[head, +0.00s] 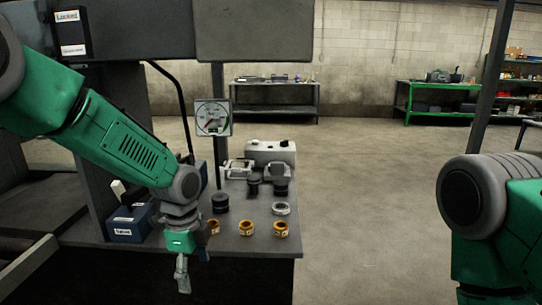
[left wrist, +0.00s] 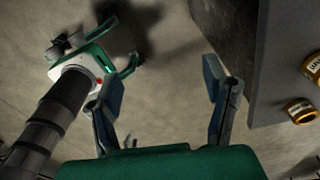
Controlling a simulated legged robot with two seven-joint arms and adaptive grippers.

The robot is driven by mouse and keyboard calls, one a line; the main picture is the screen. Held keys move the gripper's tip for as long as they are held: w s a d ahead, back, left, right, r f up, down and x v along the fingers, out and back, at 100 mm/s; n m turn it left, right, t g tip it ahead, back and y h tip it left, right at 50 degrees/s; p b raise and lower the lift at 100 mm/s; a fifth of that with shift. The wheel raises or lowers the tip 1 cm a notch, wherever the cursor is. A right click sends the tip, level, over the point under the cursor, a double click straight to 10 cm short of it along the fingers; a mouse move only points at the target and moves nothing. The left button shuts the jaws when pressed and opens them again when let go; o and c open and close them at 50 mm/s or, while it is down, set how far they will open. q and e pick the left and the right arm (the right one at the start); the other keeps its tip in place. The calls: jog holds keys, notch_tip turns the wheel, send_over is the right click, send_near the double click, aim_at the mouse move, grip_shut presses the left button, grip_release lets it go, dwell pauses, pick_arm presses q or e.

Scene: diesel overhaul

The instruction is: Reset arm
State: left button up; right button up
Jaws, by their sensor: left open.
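My left gripper (head: 193,272) hangs pointing down at the front edge of the dark workbench (head: 270,246), left of the orange rings. In the left wrist view, my left gripper (left wrist: 162,75) has its two fingers spread wide apart. Only bare floor lies between them; nothing is held. My right arm (head: 490,210) shows at the right edge of the head view, with its gripper out of frame.
Open floor (head: 370,220) lies right of the bench. A green shelf (head: 520,90) stands far back.

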pick_arm(q)
jog(key=s+a+f+n+h, duration=0.1)
jog(key=s+a+f+n, duration=0.2)
jog(key=s+f+n, duration=0.9)
jog(key=s+a+f+n, duration=0.2)
jog(key=s+a+f, duration=0.1)
jog(key=s, duration=0.4)
jog(key=s+a+f+n+y, duration=0.1)
jog(key=s+a+f+n, duration=0.1)
jog(key=s, duration=0.5)
jog(key=s+a+f+n, duration=0.3)
jog(key=s+f, duration=0.1)
jog(key=s, duration=0.4)
jog(key=shift+a+f+t+y, duration=0.25)
jog(key=shift+a+t+y, duration=0.05)
jog(key=shift+t, duration=0.1)
jog(key=shift+s, duration=0.1)
